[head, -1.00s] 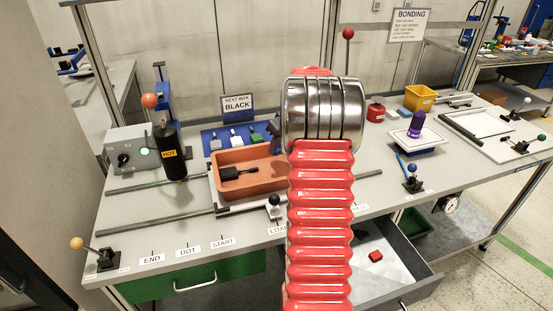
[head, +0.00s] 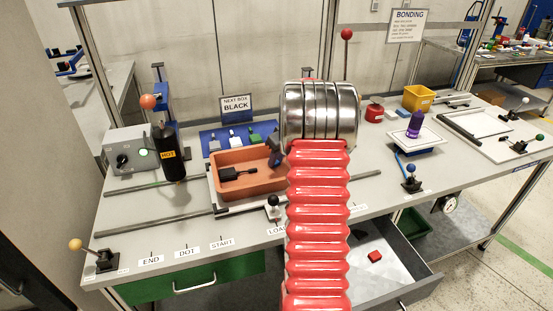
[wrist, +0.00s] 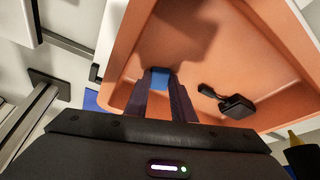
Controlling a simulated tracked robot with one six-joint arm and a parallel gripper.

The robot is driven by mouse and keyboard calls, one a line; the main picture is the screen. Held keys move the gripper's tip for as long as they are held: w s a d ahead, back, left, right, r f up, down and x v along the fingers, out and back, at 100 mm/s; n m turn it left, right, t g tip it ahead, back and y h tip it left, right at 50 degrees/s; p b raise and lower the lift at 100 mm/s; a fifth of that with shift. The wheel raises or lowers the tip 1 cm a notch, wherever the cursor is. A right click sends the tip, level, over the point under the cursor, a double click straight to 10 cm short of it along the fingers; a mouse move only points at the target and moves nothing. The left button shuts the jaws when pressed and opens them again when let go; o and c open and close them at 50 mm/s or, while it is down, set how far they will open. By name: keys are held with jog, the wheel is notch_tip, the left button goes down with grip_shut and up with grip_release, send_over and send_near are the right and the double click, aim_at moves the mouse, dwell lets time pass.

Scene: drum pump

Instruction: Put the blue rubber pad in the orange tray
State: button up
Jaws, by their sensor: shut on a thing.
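The orange tray (head: 228,189) sits on the bench and also fills much of the wrist view (wrist: 262,48). A black box with a short lead (head: 238,173) lies in it; the box also shows in the wrist view (wrist: 237,106). My gripper (wrist: 162,84) is shut on the blue rubber pad (wrist: 160,77), which shows between the fingertips. In the head view my gripper (head: 275,158) is over the right end of the tray, partly hidden by my red arm. The pad's height above the tray floor is hard to tell.
A black HOT cylinder (head: 169,152) stands left of the tray, beside a grey control box (head: 131,150). A blue board (head: 212,143) with small blocks lies behind the tray. A black-knobbed lever (head: 274,203) stands in front. An open drawer (head: 398,268) is below the bench.

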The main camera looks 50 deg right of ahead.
jog(key=o, duration=1)
jog(key=shift+r, duration=0.1)
jog(key=v, duration=1.2)
jog(key=s+a+r, duration=0.1)
jog(key=a+r, duration=0.2)
jog(key=a, duration=0.6)
jog(key=s+a+r, duration=0.1)
jog(key=a+r, duration=0.2)
jog(key=a, duration=0.6)
jog(key=s+a+r, duration=0.1)
jog(key=a+r, duration=0.2)
jog(key=a, duration=0.6)
jog(key=shift+n+t+y, duration=0.3)
jog(key=shift+n+t, duration=0.3)
jog(key=shift+s+a+f, duration=0.6)
jog(key=shift+s+a, duration=2.05)
jog(key=shift+a, duration=0.55)
jog(key=shift+s+a+f, duration=0.55)
jog(key=shift+s+a, duration=2.15)
jog(key=shift+a, duration=0.45)
jog(key=shift+s+a+f, duration=0.6)
jog(key=shift+s+a, duration=2.05)
jog(key=shift+a, duration=0.55)
